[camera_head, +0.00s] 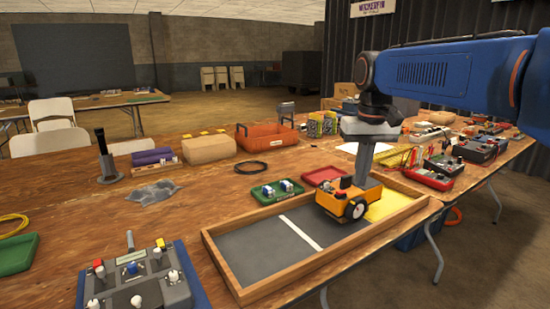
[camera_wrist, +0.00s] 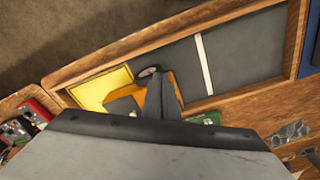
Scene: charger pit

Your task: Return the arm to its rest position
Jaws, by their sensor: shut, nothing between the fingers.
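My gripper (camera_head: 357,178) is shut and empty, pointing down from my blue arm over the tray; it also shows in the wrist view (camera_wrist: 163,90). Just below it is a small orange wheeled vehicle (camera_head: 340,203), which also shows in the wrist view (camera_wrist: 125,105), partly hidden by my gripper. Whether my fingertips touch the vehicle I cannot tell. The vehicle is in a wooden-rimmed tray (camera_head: 262,289), at the edge of its yellow zone (camera_head: 395,204). A white line (camera_head: 300,232) crosses the tray's dark floor.
A grey control box (camera_head: 135,283) with switches is at the front left. Behind the tray are a green tray (camera_head: 262,197), a red tray (camera_head: 322,173) and an orange bin (camera_head: 262,143). Several red-and-black devices (camera_head: 432,178) line the right side.

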